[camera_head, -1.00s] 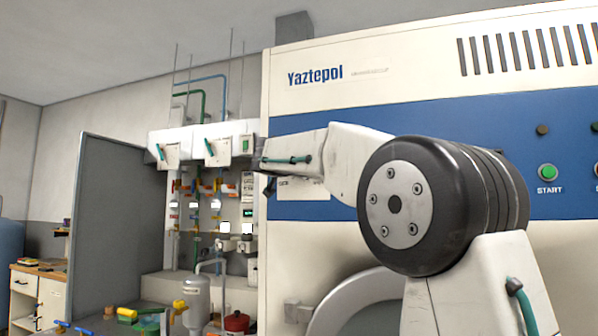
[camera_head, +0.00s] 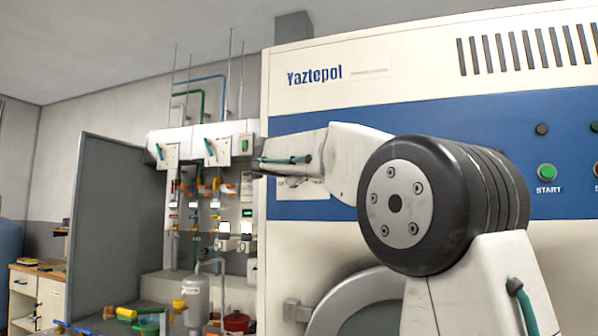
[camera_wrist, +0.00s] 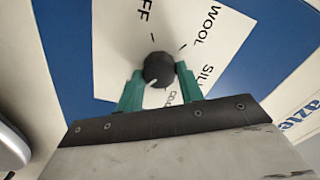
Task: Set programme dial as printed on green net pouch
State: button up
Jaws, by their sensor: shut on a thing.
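The programme dial (camera_wrist: 158,70) is a small dark round knob with a pale mark on its lower left edge. It sits on a white label plate (camera_wrist: 122,45) printed with words such as "WOOL", with a word ending in "FF" and others partly cut off or hidden. My gripper (camera_wrist: 160,78) has its two green fingers shut on the dial, one at each side. In the head view my gripper (camera_head: 262,168) is at the machine's blue band, and the dial is hidden there. I cannot make out the green net pouch in either view.
The large white machine (camera_head: 400,62) with a blue band fills the right side. A green START button (camera_head: 546,172) is on it, with a round door (camera_head: 345,310) below. Pipes and a white valve box (camera_head: 190,140) stand left of it, beside a grey partition (camera_head: 110,220).

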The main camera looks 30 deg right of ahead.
jog(key=shift+f, duration=0.15)
dwell(0.3)
jog(key=o, duration=1)
jog(key=v, duration=0.7)
jog(key=shift+s+a, duration=0.2)
jog(key=shift+a, duration=0.1)
